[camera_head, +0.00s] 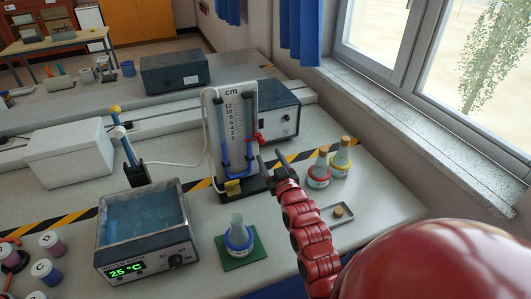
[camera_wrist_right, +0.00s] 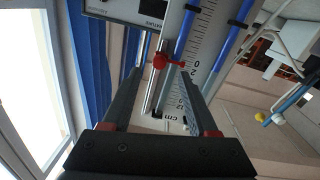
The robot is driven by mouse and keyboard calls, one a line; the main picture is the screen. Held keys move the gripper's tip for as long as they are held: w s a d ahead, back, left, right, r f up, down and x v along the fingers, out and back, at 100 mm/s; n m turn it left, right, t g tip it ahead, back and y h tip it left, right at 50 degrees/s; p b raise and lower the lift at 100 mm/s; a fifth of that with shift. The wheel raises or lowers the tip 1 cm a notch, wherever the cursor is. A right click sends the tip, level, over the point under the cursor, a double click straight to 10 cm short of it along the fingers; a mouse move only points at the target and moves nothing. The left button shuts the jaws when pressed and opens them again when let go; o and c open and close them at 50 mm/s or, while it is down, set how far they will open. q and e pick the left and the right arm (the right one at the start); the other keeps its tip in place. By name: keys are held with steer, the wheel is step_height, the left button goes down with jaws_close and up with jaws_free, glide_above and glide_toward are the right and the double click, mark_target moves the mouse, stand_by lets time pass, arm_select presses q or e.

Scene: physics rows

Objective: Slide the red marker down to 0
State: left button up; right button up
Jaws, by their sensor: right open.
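The red marker (camera_head: 259,139) sits on a thin rod at the right side of the manometer's white cm scale (camera_head: 235,112), near its low-number end. In the right wrist view the marker (camera_wrist_right: 160,61) shows on the metal rod, its pointer towards the scale (camera_wrist_right: 200,55) near the 0 and 2. The exact reading cannot be told. My right gripper (camera_head: 271,157) is open, just in front of and below the marker. My left gripper is not in view.
A water bath (camera_head: 140,262) reading 25 °C stands at front left. A flask on a green mat (camera_head: 240,262) is in front of the manometer. Two stoppered flasks (camera_head: 319,170) and a small tray (camera_head: 337,221) are near my right arm. A grey power box (camera_head: 278,104) stands behind.

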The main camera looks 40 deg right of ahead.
steer(key=p+v, duration=0.4)
steer(key=v, duration=0.7)
steer(key=shift+s, duration=0.25)
steer(key=shift+a, duration=0.15)
